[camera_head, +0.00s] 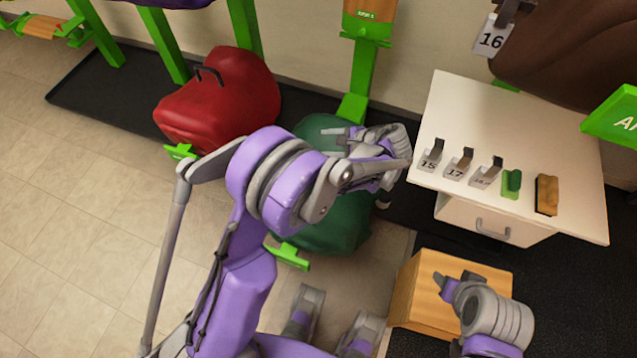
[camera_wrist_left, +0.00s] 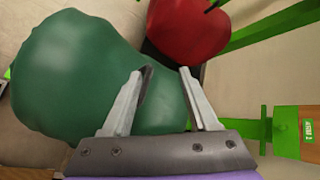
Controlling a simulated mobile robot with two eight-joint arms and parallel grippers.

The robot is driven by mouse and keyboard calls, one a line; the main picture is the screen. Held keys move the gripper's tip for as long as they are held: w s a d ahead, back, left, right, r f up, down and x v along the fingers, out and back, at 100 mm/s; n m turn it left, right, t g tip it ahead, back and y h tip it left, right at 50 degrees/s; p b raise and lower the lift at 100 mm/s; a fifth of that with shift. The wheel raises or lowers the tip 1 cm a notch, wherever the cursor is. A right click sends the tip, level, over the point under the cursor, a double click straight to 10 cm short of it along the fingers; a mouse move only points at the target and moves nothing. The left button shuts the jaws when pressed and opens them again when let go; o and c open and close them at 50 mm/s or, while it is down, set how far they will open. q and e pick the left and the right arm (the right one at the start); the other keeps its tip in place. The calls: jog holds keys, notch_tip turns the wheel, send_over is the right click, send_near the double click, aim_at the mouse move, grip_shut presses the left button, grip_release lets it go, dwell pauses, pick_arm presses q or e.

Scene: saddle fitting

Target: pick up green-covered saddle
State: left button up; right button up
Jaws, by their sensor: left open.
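The green-covered saddle (camera_head: 345,225) sits low near the wall, partly hidden behind my left arm in the head view. It fills the left of the left wrist view (camera_wrist_left: 80,75) as a rounded green bulk. A dark curved strip, perhaps its handle, shows beside the left fingertip in the wrist view. My left gripper (camera_head: 338,138) is over the saddle's far end, its fingers apart. In the wrist view the open jaws (camera_wrist_left: 162,76) overlap the saddle's edge; contact cannot be told. My right gripper (camera_head: 455,287) is at the lower right, away from the saddle; its jaws are unclear.
A red-covered saddle (camera_head: 225,98) with a black handle is to the left. A green post (camera_head: 363,85) stands behind. A white table (camera_head: 545,125) with numbered tags and brushes is to the right. A wooden box (camera_head: 412,300) is below it. Tile floor at left is clear.

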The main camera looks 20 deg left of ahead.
pick_arm(q)
jog(key=w+d+f+m+y+b, duration=0.1)
jog(key=w+d+f+y+b, duration=0.1)
jog(key=f, duration=0.5)
jog(key=w+d+f+m+y+b, duration=0.1)
jog(key=d+f+y, duration=0.1)
jog(key=f, duration=0.4)
jog(key=x, duration=1)
jog(key=shift+w+a+f, duration=0.25)
jog(key=shift+w+f, duration=0.1)
jog(key=shift+f, duration=0.1)
grip_shut()
jog(key=shift+r, duration=0.15)
